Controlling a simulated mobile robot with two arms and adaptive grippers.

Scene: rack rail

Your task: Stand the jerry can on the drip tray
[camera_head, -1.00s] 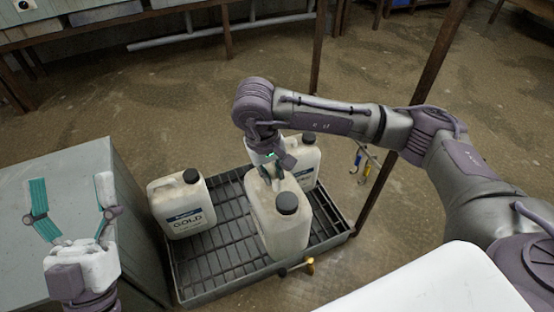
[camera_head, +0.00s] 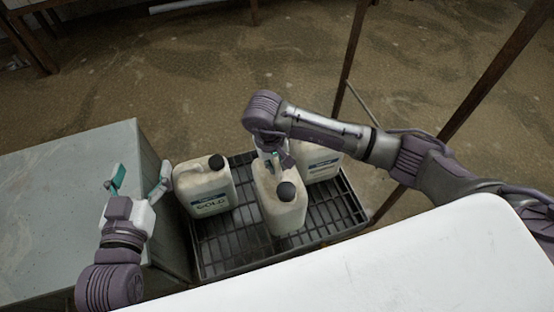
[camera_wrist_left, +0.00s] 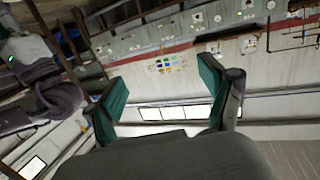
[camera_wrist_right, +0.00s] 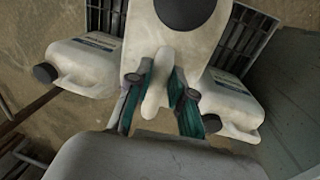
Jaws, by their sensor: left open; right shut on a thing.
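A cream jerry can (camera_head: 283,208) with a black cap is upright over the middle of the drip tray (camera_head: 222,245), a dark grated tray on the floor. I cannot tell whether its base touches the grate. My right gripper (camera_head: 272,158) is shut on its handle; the right wrist view shows the handle between the fingers (camera_wrist_right: 157,100). Two similar cans stand on the tray: one labelled GOLD (camera_head: 204,187) to the left, and one (camera_head: 318,160) behind to the right, partly hidden. My left gripper (camera_head: 140,184) is open and empty, left of the tray.
A grey cabinet (camera_head: 70,190) stands left of the tray, below my left gripper. A dark post (camera_head: 350,60) rises behind the tray, and another (camera_head: 500,75) stands to the right. The concrete floor (camera_head: 180,80) behind the tray is mostly clear.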

